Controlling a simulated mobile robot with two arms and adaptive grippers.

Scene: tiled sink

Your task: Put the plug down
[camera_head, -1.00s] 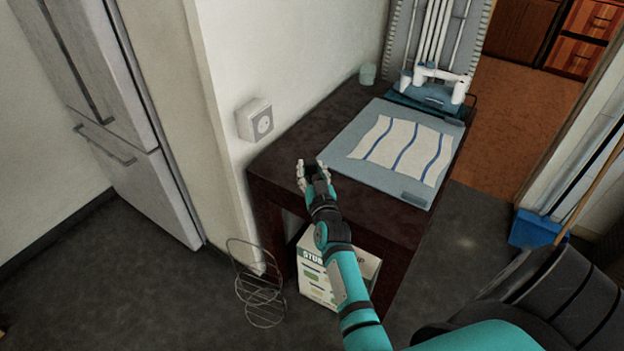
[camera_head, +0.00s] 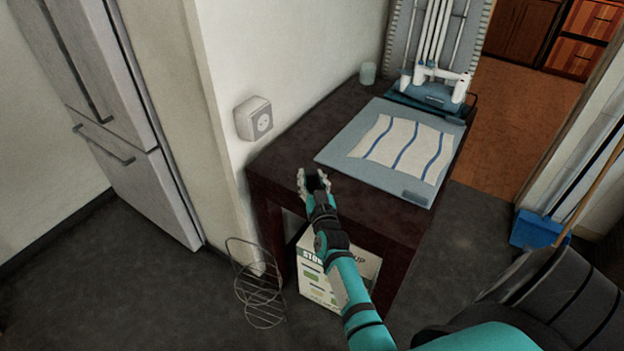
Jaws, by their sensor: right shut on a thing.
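My right gripper (camera_head: 313,178) is over the near left corner of the dark table (camera_head: 285,165), in front of and below the wall socket (camera_head: 253,119). It is shut on the plug, which is too small and too covered by the fingers to make out. I cannot tell whether the gripper or the plug touches the tabletop. The socket's face shows no plug in it. My left gripper is out of view.
A blue-grey mat with a striped cloth (camera_head: 400,145) covers much of the table. A box (camera_head: 318,285) and a wire stand (camera_head: 258,295) are on the floor. The table's near left corner is bare.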

